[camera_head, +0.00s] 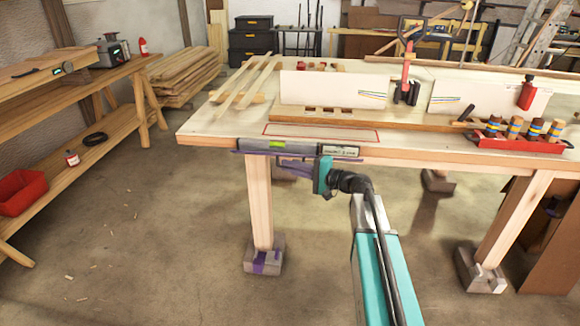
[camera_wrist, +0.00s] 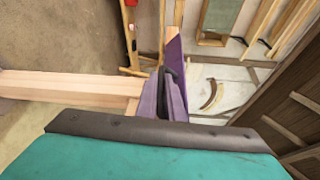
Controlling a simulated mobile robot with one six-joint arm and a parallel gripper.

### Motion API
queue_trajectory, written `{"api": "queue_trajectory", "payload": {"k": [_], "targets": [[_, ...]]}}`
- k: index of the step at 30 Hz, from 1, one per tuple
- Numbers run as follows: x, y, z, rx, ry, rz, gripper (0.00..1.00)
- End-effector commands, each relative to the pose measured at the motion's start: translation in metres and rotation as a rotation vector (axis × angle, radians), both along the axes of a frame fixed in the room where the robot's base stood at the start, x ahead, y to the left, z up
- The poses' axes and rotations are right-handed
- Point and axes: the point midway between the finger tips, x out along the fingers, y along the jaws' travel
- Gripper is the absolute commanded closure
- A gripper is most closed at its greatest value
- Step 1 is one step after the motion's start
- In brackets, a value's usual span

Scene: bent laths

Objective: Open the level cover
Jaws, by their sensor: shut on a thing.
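A long dark grey level case (camera_head: 285,147) with a bright green patch and a pale label at its right end lies along the table's front edge. A thin purple strip shows along its lower side. My gripper (camera_head: 320,168) is at the right part of the case, just below the label, and is shut on a dark part of it. In the wrist view, a dark narrow piece (camera_wrist: 163,92) stands between purple finger-like parts; I take it for the cover's edge. How far the cover is open cannot be told.
A red outlined rectangle (camera_head: 320,133) is marked on the table (camera_head: 210,122) behind the case. A wooden board (camera_head: 400,122), upright white panels (camera_head: 333,90), a red clamp (camera_head: 407,68) and a red tray (camera_head: 515,144) of wooden-handled tools stand farther back and right.

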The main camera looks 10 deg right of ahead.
Motion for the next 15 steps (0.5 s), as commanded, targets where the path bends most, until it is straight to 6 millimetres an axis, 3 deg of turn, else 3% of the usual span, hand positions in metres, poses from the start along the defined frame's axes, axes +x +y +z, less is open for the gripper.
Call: {"api": "queue_trajectory", "payload": {"k": [7, 8, 9, 15], "targets": [[0.0004, 0.0, -0.0003, 0.0, 0.0, 0.0, 1.0], [0.0003, 0.0001, -0.0003, 0.0, 0.0, 0.0, 0.87], [0.0003, 0.0001, -0.0003, -0.001, -0.001, 0.0, 0.84], [0.0002, 0.0001, -0.0002, -0.001, -0.001, 0.0, 0.84]]}}
